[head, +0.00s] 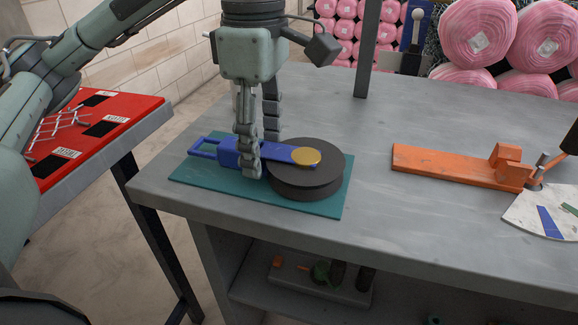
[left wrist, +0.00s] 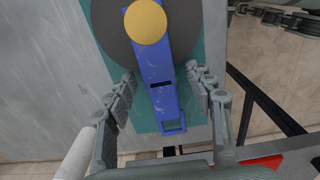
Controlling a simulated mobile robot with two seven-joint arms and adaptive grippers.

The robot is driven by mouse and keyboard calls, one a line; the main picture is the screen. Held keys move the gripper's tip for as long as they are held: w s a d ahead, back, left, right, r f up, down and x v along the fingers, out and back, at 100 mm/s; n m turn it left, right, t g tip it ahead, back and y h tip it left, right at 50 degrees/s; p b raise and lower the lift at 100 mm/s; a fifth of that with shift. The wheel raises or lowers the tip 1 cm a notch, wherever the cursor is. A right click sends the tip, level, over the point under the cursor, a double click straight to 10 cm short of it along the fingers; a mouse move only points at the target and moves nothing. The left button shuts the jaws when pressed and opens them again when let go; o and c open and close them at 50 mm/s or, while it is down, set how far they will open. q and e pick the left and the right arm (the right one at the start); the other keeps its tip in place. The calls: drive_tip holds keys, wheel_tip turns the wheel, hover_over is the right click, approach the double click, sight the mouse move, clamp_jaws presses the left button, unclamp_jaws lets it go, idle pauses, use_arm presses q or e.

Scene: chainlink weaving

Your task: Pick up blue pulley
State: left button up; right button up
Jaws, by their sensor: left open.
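The blue pulley (head: 228,152) is a long blue bar with a looped handle end at the left and a gold disc (head: 306,157) at the other end. It rests over a dark round wheel (head: 307,180) on a teal mat (head: 205,182). My left gripper (head: 256,160) points down with one finger on each side of the blue bar. It is open. In the left wrist view the blue bar (left wrist: 160,85) runs between the two open fingers (left wrist: 165,85), with visible gaps on both sides. My right gripper is not seen.
The grey table (head: 380,220) has clear room right of the mat. An orange tool (head: 440,167) lies farther right, near a pale fan-shaped plate (head: 530,212). A grey post (head: 367,50) stands at the back. A red-topped table (head: 125,105) is at the left.

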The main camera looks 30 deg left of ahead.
use_arm(q)
drive_tip(key=shift+f, duration=0.5)
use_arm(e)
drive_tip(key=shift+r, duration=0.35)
use_arm(q)
clamp_jaws()
drive_tip(key=shift+r, duration=0.1)
drive_tip(key=shift+r, duration=0.1)
